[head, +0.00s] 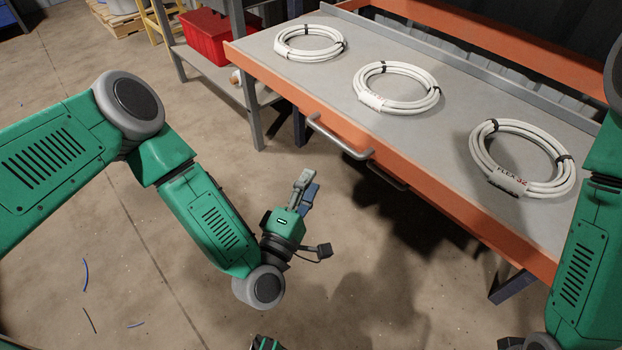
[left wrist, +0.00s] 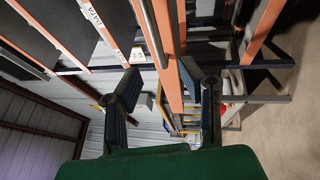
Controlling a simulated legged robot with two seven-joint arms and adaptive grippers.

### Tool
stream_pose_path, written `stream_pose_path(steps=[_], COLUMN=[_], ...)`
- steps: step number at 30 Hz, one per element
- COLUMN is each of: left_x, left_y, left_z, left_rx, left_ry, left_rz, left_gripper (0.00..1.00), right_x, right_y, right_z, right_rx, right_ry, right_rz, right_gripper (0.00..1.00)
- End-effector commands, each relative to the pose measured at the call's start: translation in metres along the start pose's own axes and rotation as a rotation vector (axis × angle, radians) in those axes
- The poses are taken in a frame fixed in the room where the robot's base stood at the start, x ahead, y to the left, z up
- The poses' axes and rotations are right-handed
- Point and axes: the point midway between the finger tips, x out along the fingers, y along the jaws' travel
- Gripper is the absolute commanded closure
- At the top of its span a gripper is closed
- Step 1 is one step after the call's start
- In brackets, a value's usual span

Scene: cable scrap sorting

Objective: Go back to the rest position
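My left gripper (head: 306,188) hangs over the bare floor in front of the workbench, apart from it and empty. In the left wrist view its two dark fingers stand well apart (left wrist: 165,88), with nothing between them. My right arm comes in at the right edge of the head view, close to the bench; its gripper fingers do not show. Three white cable coils lie apart on the bench top: a left coil (head: 310,29), a middle coil (head: 361,88) and a right coil (head: 479,154) labelled FLEX 32.
The grey workbench (head: 405,142) has an orange front edge with a protruding handle (head: 338,138). A red bin (head: 205,40) stands on a shelf left of it. Blue and dark cable scraps (head: 86,275) lie on the floor at lower left. The floor around my left gripper is clear.

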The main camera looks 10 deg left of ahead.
Motion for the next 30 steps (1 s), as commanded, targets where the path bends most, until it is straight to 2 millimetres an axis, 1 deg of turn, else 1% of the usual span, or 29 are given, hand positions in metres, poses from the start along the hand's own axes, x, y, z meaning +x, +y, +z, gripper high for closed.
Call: stream_pose_path(steps=[8, 11, 13, 14, 15, 17, 18, 20, 21, 23, 24, 27, 30], left_x=[0.0, -0.006, -0.02, -0.029, -0.046, -0.079, -0.105, -0.146, -0.171, -0.203, -0.221, -0.257, -0.279], left_y=[0.0, -0.003, -0.009, -0.013, -0.019, -0.027, -0.03, -0.028, -0.024, -0.014, -0.006, 0.016, 0.032], left_z=[0.001, 0.011, 0.022, 0.026, 0.028, 0.023, 0.012, -0.011, -0.028, -0.052, -0.067, -0.097, -0.115], left_rx=[0.008, 0.078, 0.19, 0.253, 0.352, 0.516, 0.626, 0.775, 0.853, 0.942, 0.986, 1.053, 1.082], left_ry=[-0.008, -0.07, -0.167, -0.221, -0.305, -0.444, -0.539, -0.676, -0.753, -0.85, -0.905, -1.009, -1.07], left_rz=[-0.01, -0.092, -0.215, -0.285, -0.386, -0.555, -0.672, -0.843, -0.944, -1.075, -1.152, -1.304, -1.397], left_gripper=[0.66, 0.66, 0.66, 0.66, 0.66, 0.66, 0.66, 0.66, 0.66, 0.66, 0.66, 0.66, 0.66], right_x=[-0.001, -0.01, -0.023, -0.03, -0.04, -0.055, -0.066, -0.079, -0.087, -0.095, -0.1, -0.108, -0.113], right_y=[0.0, 0.0, 0.0, 0.0, 0.0, 0.001, 0.001, 0.001, 0.001, 0.001, 0.001, 0.001, 0.001], right_z=[-0.001, -0.001, -0.002, -0.002, -0.003, -0.004, -0.004, -0.005, -0.006, -0.006, -0.006, -0.006, -0.007], right_rx=[0.0, 0.0, 0.0, 0.0, 0.0, 0.0, 0.0, 0.0, 0.0, 0.0, 0.0, 0.0, 0.0], right_ry=[0.001, 0.001, 0.001, 0.001, 0.001, 0.001, 0.001, 0.001, 0.002, 0.002, 0.002, 0.001, 0.001], right_rz=[0.0, 0.0, 0.0, 0.0, 0.0, 0.0, 0.0, 0.0, 0.0, 0.0, 0.0, 0.0, 0.0], right_gripper=[0.6, 0.6, 0.6, 0.6, 0.6, 0.6, 0.6, 0.6, 0.6, 0.6, 0.6, 0.6, 0.6])
